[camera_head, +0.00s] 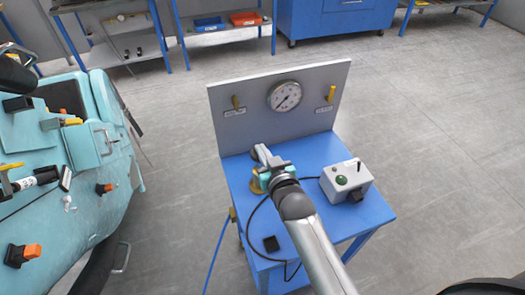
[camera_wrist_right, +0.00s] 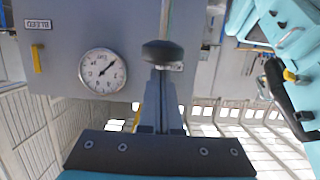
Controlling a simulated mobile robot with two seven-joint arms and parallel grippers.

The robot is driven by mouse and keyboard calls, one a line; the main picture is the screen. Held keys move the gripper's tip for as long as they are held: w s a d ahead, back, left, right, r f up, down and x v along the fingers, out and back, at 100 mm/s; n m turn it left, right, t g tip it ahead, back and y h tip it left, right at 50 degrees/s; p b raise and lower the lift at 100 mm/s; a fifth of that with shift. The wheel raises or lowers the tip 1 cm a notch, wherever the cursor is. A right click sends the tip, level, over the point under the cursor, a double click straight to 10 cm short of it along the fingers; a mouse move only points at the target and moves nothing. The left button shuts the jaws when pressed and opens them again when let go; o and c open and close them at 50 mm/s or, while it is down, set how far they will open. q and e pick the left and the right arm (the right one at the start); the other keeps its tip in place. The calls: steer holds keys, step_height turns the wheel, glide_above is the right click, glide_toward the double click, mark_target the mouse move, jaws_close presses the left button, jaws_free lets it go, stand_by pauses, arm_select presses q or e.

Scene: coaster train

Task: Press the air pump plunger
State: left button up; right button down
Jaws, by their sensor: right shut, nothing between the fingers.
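The air pump plunger appears as a dark round knob (camera_wrist_right: 162,50) at the fingertips in the right wrist view. My right gripper (camera_wrist_right: 160,78) is shut with nothing between its fingers, and its tips point at the knob. I cannot tell whether they touch it. In the head view, my right gripper (camera_head: 263,155) reaches over the blue table (camera_head: 325,152) near its back left, close to the grey panel. A brass-coloured part (camera_head: 257,186) shows partly under the gripper, and the arm hides much of the pump. My left gripper is not in view.
The upright panel (camera_head: 245,133) carries a round gauge (camera_head: 285,96) and yellow levers (camera_head: 331,94). A control box (camera_head: 346,182) with a green button sits right of my arm. A black cable crosses the table. The teal train (camera_head: 85,215) stands left; floor between is clear.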

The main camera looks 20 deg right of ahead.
arm_select(q)
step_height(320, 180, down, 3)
steer(key=b, duration=0.3)
arm_select(e)
step_height(320, 180, down, 6)
steer(key=shift+s, duration=0.15)
steer(key=shift+f, duration=0.1)
step_height(320, 180, up, 4)
steer(key=p, duration=0.4)
steer(key=shift+r, duration=0.25)
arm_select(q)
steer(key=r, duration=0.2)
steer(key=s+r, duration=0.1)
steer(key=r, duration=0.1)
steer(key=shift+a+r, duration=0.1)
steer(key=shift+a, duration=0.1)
arm_select(e)
steer(key=v, duration=0.9)
steer(key=shift+s+r, duration=0.25)
steer(key=shift+s, duration=0.05)
